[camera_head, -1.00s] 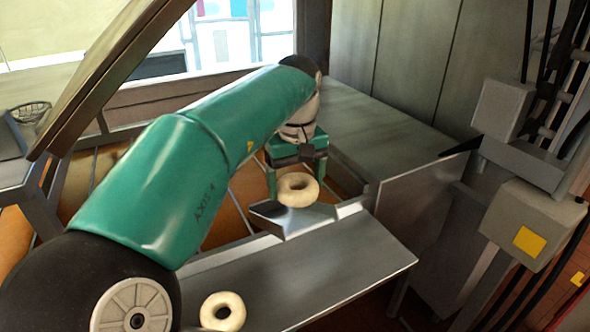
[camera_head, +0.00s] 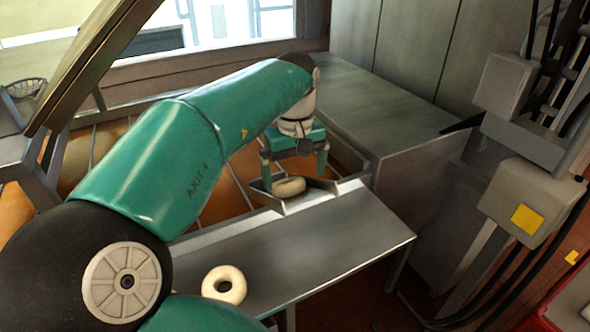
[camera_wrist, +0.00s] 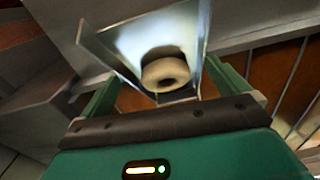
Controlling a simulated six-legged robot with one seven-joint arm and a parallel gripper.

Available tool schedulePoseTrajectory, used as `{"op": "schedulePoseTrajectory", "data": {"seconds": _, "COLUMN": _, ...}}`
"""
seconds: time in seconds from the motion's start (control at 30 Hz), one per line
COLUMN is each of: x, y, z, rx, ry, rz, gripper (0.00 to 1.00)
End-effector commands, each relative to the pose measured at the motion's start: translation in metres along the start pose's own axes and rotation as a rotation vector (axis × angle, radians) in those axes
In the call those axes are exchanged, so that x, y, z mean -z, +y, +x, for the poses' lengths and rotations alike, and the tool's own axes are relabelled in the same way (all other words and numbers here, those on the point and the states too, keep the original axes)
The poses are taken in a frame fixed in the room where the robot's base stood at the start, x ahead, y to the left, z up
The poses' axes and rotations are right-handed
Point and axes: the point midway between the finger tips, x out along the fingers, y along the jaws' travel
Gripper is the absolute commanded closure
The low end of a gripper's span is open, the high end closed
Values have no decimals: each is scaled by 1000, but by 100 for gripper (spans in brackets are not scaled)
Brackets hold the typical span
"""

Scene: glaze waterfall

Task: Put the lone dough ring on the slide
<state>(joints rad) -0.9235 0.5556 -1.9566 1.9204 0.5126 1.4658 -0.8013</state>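A pale dough ring (camera_head: 289,187) lies in the grey metal slide (camera_head: 318,196), a shallow chute with raised sides at the table's back edge. In the wrist view the ring (camera_wrist: 165,73) sits inside the slide (camera_wrist: 128,45), toward its near end. My gripper (camera_head: 294,176) is just above the slide, its two green fingers spread wide on either side of the ring, apart from it. A second pale dough ring (camera_head: 224,284) lies flat on the metal table (camera_head: 320,245), near my arm.
An orange area crossed by metal rods (camera_head: 222,196) lies behind the table. A grey metal cabinet (camera_head: 375,120) stands to the right of my gripper. A grey box with a yellow label (camera_head: 525,205) and black cables is at far right. The table's right half is clear.

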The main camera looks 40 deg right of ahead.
Motion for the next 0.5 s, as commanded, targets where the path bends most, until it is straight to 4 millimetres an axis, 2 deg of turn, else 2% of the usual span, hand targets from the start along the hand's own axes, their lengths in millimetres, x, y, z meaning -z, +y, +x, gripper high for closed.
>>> {"op": "schedulePoseTrajectory", "data": {"seconds": 0.27, "x": 0, "y": 0, "z": -7, "rx": 0, "ry": 1, "rz": -1, "gripper": 0}}
{"op": "schedulePoseTrajectory", "data": {"seconds": 0.37, "x": 1, "y": 0, "z": -20, "rx": -1, "ry": 3, "rz": -1, "gripper": 0}}
{"op": "schedulePoseTrajectory", "data": {"seconds": 0.5, "x": 1, "y": 0, "z": -49, "rx": -1, "ry": 3, "rz": -1, "gripper": 0}}
